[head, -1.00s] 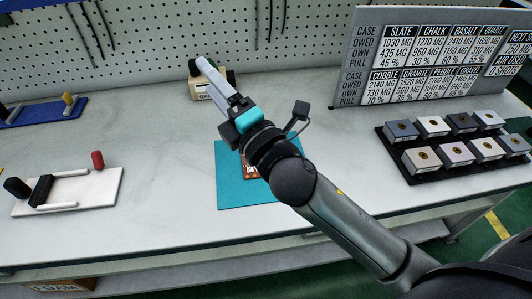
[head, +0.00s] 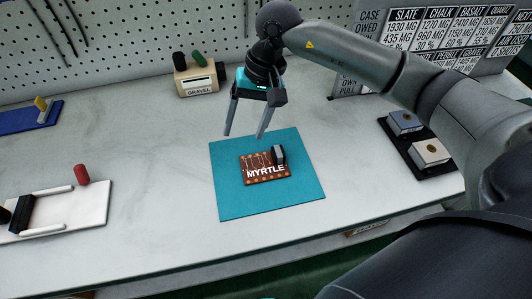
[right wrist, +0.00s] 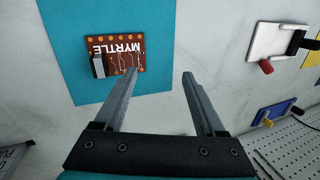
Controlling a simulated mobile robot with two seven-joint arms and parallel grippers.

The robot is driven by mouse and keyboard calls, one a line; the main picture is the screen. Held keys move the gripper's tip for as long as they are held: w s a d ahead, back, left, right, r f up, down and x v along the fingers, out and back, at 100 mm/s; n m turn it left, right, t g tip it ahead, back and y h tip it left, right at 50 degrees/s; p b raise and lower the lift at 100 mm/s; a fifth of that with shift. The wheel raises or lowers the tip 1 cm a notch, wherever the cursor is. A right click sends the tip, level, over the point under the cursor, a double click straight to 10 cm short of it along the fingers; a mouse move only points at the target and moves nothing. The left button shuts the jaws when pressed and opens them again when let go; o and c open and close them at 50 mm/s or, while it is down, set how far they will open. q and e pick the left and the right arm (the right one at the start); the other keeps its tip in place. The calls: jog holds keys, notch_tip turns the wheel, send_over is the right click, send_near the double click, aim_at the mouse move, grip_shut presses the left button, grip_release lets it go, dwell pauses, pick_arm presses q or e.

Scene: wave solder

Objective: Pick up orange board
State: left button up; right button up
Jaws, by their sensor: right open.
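A rust-orange circuit board (head: 256,180) marked MYRTLE lies flat on a teal mat (head: 235,203) in the head view. A dark upright block with a grey face stands near its right end. The same board (right wrist: 124,62) shows at the upper left of the right wrist view. My right gripper (head: 244,136) is open and empty, pointing down above the mat's back edge, apart from the board. Its two fingers (right wrist: 160,74) frame bare mat edge and table in the wrist view, with the board mostly beyond the left fingertip. My left gripper is not in view.
A beige GRAVEL box (head: 200,83) stands behind the right gripper. A white fixture (head: 85,211) with a red knob and a blue plate (head: 20,120) are at left. A black tray (head: 409,149) with blocks and a sign (head: 440,30) are at right.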

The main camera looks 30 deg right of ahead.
aim_at(278, 149)
jog(key=w+d+h, duration=0.1)
jog(key=d+h, duration=0.3)
jog(key=d, duration=0.5)
jog(key=shift+n, duration=0.5)
jog(key=f, duration=0.4)
jog(key=f+b, duration=0.1)
jog(key=f, duration=0.9)
jog(key=shift+a+f, duration=0.1)
jog(key=shift+a, duration=0.15)
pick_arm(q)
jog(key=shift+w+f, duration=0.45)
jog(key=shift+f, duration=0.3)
pick_arm(e)
grip_shut()
